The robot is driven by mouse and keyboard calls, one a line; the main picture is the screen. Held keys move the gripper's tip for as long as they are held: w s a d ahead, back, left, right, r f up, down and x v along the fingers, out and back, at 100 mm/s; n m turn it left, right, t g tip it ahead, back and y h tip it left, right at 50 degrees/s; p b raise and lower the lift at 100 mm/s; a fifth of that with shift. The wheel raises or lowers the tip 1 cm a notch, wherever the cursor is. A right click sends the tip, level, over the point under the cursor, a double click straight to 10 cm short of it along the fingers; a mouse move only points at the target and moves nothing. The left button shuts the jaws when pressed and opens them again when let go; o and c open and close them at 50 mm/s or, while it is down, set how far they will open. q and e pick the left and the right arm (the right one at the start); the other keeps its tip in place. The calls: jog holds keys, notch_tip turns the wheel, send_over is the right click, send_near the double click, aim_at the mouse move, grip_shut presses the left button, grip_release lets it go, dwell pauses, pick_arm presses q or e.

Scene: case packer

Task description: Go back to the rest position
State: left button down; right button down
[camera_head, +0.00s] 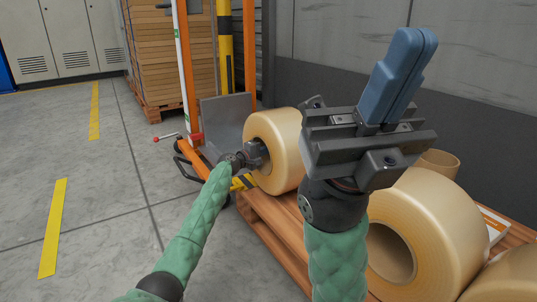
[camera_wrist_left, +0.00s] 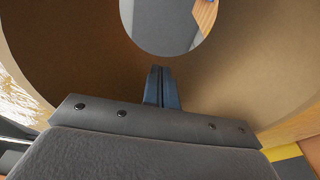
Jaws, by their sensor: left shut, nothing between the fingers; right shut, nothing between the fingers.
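My right gripper (camera_head: 403,70) is raised close to the head camera, its blue fingers shut together and pointing up, with nothing between them. My left arm reaches forward to a large roll of amber film (camera_head: 287,140) on the pallet. The left gripper's fingers are hidden in the head view, at the roll's open core. In the left wrist view the left gripper (camera_wrist_left: 162,88) shows its blue fingers shut and empty. The brown core wall (camera_wrist_left: 70,60) surrounds them, and a round opening lies beyond.
The wooden pallet (camera_head: 272,237) carries more film rolls, one large roll (camera_head: 440,230) near my right arm. An orange-framed lift (camera_head: 187,75) stands behind the far roll. Stacked brown boards (camera_head: 165,60) and grey cabinets (camera_head: 75,40) are at the back. The floor at left is clear.

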pick_arm(q)
jog(key=shift+w+a+f, duration=0.1)
jog(key=shift+w+a, duration=0.1)
jog(key=shift+w, duration=0.1)
jog(key=shift+w+a, duration=0.2)
jog(key=shift+w, duration=0.1)
jog(key=shift+w+a, duration=0.55)
jog(key=shift+w, duration=0.15)
jog(key=shift+w, duration=0.1)
jog(key=shift+w+a+r, duration=0.2)
jog(key=shift+w+a, duration=0.75)
jog(key=shift+w, duration=0.3)
jog(key=shift+w+a, duration=0.65)
jog(key=shift+w, duration=0.2)
jog(key=shift+w+a, duration=0.6)
jog(key=shift+w, duration=0.25)
jog(key=shift+w+a, duration=0.8)
jog(key=shift+a, duration=0.05)
jog(key=shift+w+f, duration=0.1)
jog(key=shift+w, duration=0.05)
